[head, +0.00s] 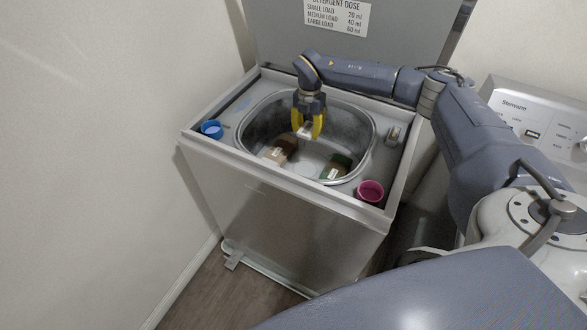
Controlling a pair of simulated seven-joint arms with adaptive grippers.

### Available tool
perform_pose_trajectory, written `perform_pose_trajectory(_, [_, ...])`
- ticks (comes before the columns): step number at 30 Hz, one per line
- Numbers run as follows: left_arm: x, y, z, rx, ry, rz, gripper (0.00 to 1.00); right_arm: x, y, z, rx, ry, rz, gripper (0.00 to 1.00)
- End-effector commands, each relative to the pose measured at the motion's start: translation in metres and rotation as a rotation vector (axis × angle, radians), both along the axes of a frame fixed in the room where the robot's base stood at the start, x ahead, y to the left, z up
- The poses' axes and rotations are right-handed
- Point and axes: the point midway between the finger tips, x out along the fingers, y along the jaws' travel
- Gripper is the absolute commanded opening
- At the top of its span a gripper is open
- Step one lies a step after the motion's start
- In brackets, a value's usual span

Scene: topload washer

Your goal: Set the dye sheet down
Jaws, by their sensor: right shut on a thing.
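My right gripper (308,130), with yellow fingers, hangs pointing down over the open drum of the top-load washer (262,215). It is shut on a small pale piece, which looks like the dye sheet (304,134); the fingers partly hide it. The sheet is over the drum opening; its exact height above the drum floor is hard to tell. My left gripper is not in view.
A brown item with a pale label (278,153) and a green-and-brown item (335,168) lie in the drum. A blue cup (212,129) and a magenta cup (370,191) sit on the washer's top rim. The raised lid (280,35) stands behind.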

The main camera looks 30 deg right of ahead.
Motion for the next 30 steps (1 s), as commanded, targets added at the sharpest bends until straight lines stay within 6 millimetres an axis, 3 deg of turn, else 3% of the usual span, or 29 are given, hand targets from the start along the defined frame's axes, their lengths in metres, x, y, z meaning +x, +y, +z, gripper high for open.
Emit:
perform_pose_trajectory(18, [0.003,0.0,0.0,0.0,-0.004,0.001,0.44,-0.001,0.0,-0.127,0.0,0.004,-0.005,0.32])
perform_pose_trajectory(24, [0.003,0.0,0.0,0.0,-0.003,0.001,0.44,-0.001,0.0,-0.152,0.0,0.002,-0.003,0.32])
perform_pose_trajectory(30, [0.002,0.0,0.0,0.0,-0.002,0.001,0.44,0.0,0.0,-0.161,0.0,0.001,-0.002,0.32])
